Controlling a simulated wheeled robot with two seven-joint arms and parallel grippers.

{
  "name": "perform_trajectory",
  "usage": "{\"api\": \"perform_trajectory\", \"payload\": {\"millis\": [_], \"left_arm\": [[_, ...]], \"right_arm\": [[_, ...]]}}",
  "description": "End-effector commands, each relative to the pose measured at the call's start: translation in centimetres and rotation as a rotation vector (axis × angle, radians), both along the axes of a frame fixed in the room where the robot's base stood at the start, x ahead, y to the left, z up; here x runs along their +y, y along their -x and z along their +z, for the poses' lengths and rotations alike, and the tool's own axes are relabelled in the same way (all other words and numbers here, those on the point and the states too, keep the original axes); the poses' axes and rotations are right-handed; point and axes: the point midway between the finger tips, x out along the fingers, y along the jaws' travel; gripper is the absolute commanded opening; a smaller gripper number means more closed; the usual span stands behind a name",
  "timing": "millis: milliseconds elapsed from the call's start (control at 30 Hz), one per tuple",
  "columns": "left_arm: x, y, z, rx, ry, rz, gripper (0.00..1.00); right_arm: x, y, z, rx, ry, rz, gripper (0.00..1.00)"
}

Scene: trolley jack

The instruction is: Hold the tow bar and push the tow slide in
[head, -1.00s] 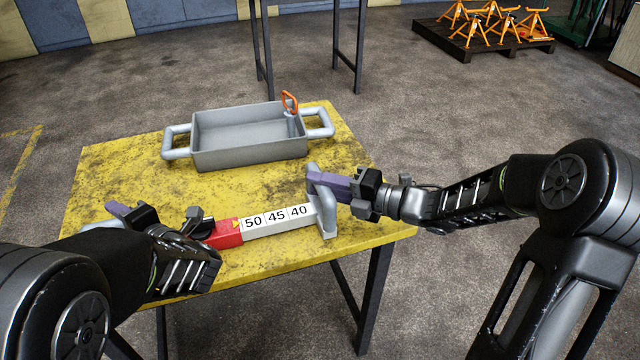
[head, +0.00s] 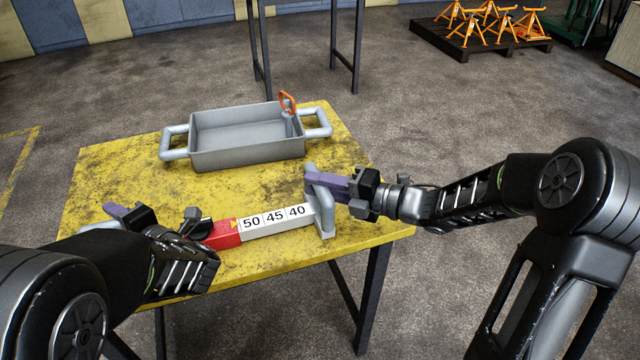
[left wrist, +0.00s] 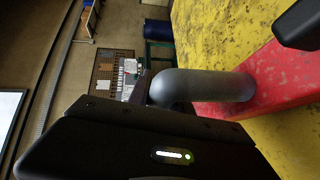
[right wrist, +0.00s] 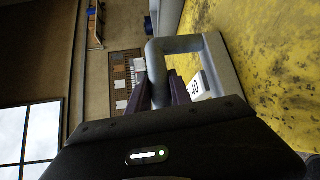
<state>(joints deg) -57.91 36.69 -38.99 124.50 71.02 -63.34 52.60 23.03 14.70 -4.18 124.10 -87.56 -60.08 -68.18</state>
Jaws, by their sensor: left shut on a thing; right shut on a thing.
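The tow bar's red sleeve (head: 221,234) lies along the front of the yellow table. The white tow slide (head: 262,222) sticks out of it to the right, showing 50, 45 and 40. A grey handle (head: 322,208) stands at the slide's right end. My right gripper (head: 318,182) is shut on this handle, which also shows in the right wrist view (right wrist: 178,45). My left gripper (head: 118,212) is shut at the red sleeve's left end, on a grey handle (left wrist: 205,88) seen in the left wrist view. My left arm hides part of that end.
A grey tray (head: 245,158) with two side handles stands at the back of the yellow table (head: 110,180). An orange-handled hook or ring (head: 287,102) is at its right corner. Orange stands (head: 480,22) sit on a pallet on the floor, far off.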

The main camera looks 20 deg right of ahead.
Motion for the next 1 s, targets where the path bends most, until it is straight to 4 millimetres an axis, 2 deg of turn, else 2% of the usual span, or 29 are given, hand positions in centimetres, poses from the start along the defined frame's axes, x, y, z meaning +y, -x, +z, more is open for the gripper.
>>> {"api": "perform_trajectory", "payload": {"millis": [367, 467, 567, 800, 900, 1000], "left_arm": [[0.0, 0.0, 0.0, 0.0, 0.0, 0.0, 0.0], [0.0, 0.0, 0.0, 0.001, -0.001, 0.0, 0.0], [-0.1, 0.0, 0.0, 0.001, 0.0, -0.002, 0.0], [-0.2, 0.0, 0.0, 0.001, 0.0, -0.005, 0.0], [-0.3, 0.0, 0.0, 0.001, 0.001, -0.007, 0.0], [-0.3, -0.1, 0.0, 0.001, 0.001, -0.008, 0.0]], "right_arm": [[0.1, 0.0, 0.0, 0.0, 0.0, 0.001, 0.0], [0.9, 0.0, 0.0, -0.001, 0.0, 0.003, 0.0], [2.7, 0.0, 0.0, 0.0, -0.003, 0.007, 0.0], [9.1, 0.2, 0.0, 0.0, -0.003, 0.012, 0.0], [10.8, 0.1, 0.0, -0.001, -0.001, 0.011, 0.0], [11.4, 0.2, 0.0, 0.0, -0.001, 0.009, 0.0]]}}
